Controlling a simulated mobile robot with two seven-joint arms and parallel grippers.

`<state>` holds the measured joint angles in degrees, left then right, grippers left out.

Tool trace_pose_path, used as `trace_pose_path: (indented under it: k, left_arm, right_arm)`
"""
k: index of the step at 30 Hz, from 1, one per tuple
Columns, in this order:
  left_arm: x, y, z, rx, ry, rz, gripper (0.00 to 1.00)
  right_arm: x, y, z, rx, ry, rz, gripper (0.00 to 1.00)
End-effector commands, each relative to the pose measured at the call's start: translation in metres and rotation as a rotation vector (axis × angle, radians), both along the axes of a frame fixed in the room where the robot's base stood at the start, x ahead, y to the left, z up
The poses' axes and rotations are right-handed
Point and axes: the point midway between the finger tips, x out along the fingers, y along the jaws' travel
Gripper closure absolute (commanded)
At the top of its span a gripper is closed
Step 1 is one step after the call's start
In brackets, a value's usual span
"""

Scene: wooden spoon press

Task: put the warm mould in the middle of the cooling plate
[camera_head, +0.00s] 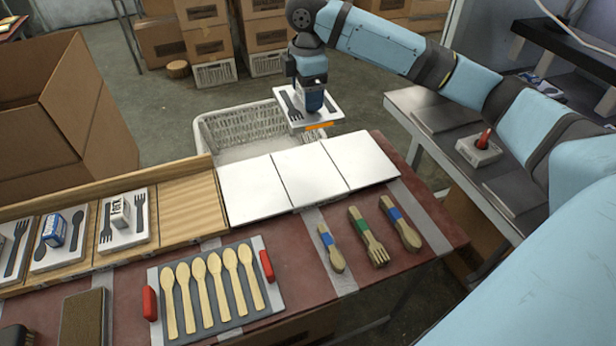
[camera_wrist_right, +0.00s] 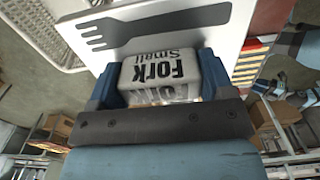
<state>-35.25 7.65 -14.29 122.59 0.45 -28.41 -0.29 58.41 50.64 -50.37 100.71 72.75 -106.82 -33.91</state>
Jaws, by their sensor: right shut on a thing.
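The mould (camera_head: 291,106) is a white slab with a dark fork shape, a raised block on top and an orange strip at its front edge. My right gripper (camera_head: 313,99) is shut on this block, which reads "Fork Small" in the right wrist view (camera_wrist_right: 160,72). The mould hangs in the air behind the main table, by the right end of the white basket. No plate is labelled as the cooling plate; three white square panels (camera_head: 310,172) lie side by side on the table's back, and grey flat plates (camera_head: 447,112) lie on the right side table. My left gripper is not in view.
A wooden rack (camera_head: 190,208) at left holds several moulds. In front lie a grey tray (camera_head: 235,325) with wooden spoons, and three utensils with coloured bands (camera_head: 371,240). The white basket (camera_head: 243,130) stands behind.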

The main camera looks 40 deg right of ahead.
Motion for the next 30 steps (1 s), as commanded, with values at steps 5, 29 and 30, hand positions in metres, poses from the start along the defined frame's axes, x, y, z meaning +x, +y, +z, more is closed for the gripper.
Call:
trace_pose_path:
  k: [5, 29, 30]
  left_arm:
    - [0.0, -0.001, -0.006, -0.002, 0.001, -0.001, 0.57]
    - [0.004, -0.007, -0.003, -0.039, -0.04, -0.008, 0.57]
    - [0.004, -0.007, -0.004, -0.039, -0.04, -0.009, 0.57]
  right_arm:
    - [0.0, -0.003, -0.017, 0.001, -0.001, 0.037, 0.79]
    - [0.0, -0.002, -0.147, 0.0, -0.002, 0.035, 0.79]
    - [0.0, -0.002, -0.151, 0.001, -0.001, 0.034, 0.79]
